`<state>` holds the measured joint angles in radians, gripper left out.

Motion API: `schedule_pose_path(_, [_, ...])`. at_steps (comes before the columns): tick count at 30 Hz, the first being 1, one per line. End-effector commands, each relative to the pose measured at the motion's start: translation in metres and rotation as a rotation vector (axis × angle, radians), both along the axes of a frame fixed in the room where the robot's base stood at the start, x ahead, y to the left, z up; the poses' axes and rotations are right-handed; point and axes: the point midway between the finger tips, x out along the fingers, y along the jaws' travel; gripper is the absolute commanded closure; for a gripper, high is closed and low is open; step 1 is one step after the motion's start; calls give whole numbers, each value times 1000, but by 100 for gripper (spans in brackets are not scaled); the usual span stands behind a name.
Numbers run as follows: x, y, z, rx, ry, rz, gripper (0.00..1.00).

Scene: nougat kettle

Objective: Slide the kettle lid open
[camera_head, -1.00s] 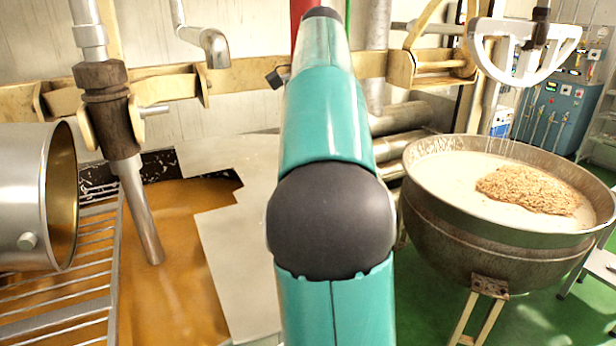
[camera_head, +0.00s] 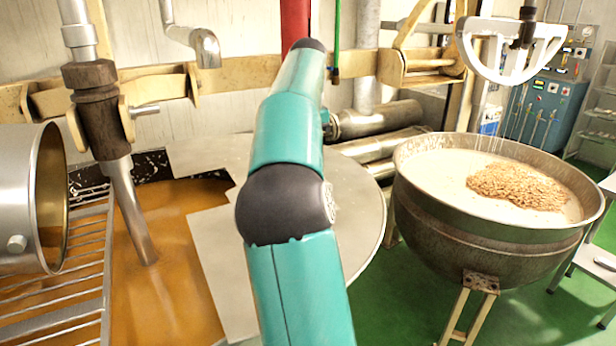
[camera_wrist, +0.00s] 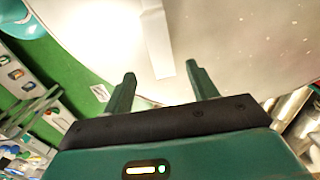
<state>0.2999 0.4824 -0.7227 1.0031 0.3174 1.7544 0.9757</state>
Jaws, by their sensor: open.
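The kettle lid (camera_head: 350,190) is a flat grey plate with a stepped left edge. It covers the right part of a kettle of orange-brown liquid (camera_head: 165,285), which is open on the left. My teal arm crosses in front of the lid and hides its middle; my gripper is not visible in the head view. In the wrist view, my gripper (camera_wrist: 160,70) is open over a pale plate (camera_wrist: 240,45) that looks like the lid. A pale bar (camera_wrist: 155,40) reaches down between the fingertips, apparently ungripped. I cannot tell whether the fingers touch it.
A bowl (camera_head: 490,230) of pale cream with a brown heap stands at right, under a white mixing paddle (camera_head: 510,55). A metal shaft (camera_head: 128,190) dips into the liquid. A steel drum (camera_head: 25,200) and rack (camera_head: 60,285) are at left. Green floor shows between lid and bowl.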

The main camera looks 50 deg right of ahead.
Motion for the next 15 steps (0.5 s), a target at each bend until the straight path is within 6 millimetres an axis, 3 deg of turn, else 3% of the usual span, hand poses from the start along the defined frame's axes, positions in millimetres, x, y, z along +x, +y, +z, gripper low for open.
schedule_pose_path(9, [0,1,-58,3,1,1,42])
schedule_pose_path(15, [0,0,-73,0,0,1,42])
